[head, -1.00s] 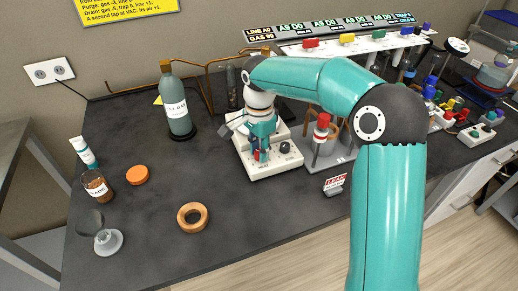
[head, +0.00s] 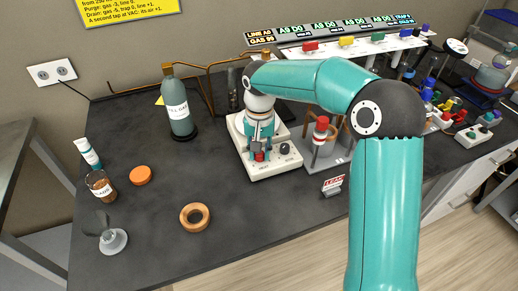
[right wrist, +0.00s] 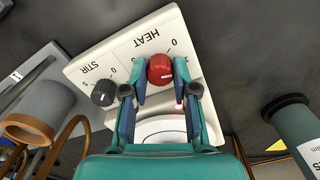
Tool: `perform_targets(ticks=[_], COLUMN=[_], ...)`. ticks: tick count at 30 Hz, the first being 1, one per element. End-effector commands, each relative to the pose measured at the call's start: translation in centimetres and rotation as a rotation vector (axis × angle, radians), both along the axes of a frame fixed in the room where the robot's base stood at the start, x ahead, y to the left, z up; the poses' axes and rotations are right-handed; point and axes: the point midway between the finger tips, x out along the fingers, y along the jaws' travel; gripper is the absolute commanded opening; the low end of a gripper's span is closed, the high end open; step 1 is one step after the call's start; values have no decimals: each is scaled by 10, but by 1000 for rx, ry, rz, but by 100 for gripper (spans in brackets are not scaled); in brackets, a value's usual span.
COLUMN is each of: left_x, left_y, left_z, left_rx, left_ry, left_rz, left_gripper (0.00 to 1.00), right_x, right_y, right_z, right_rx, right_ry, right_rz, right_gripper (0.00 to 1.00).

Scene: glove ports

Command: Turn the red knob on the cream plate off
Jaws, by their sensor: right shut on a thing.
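The cream plate (head: 282,164) is a stirrer hot plate on the dark bench. Its front panel (right wrist: 115,48) carries the labels HEAT and STIR, upside down in the right wrist view. The red knob (right wrist: 160,69) is on the HEAT side, with a small pale mark on its face; its setting is hard to read. The knob also shows low at the plate's front in the head view (head: 259,156). My right gripper (right wrist: 161,88) is shut on the red knob, one finger on each side. It points down at the panel in the head view (head: 259,147). My left gripper is out of view.
The dark STIR knob (right wrist: 104,93) sits beside the red one. A stand with a red-topped part (head: 321,124) is right of the plate, a green gas bottle (head: 177,105) left.

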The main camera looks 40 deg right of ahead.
Motion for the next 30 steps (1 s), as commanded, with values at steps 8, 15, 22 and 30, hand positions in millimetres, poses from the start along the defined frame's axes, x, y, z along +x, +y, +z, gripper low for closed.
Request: perform_targets(ticks=[8, 15, 22, 30], left_x=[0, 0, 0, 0], left_y=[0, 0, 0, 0], left_z=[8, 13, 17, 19], left_rx=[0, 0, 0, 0], left_ry=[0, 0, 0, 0], left_rz=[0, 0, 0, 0], left_gripper=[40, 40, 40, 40], right_x=[2, 2, 2, 3], right_y=[0, 0, 0, -1], right_z=[3, 3, 3, 3], right_rx=[-1, -1, -3, -4], right_ry=[-8, -10, -11, -11], right_rz=[262, 486, 669, 801], right_gripper=[0, 0, 0, 0])
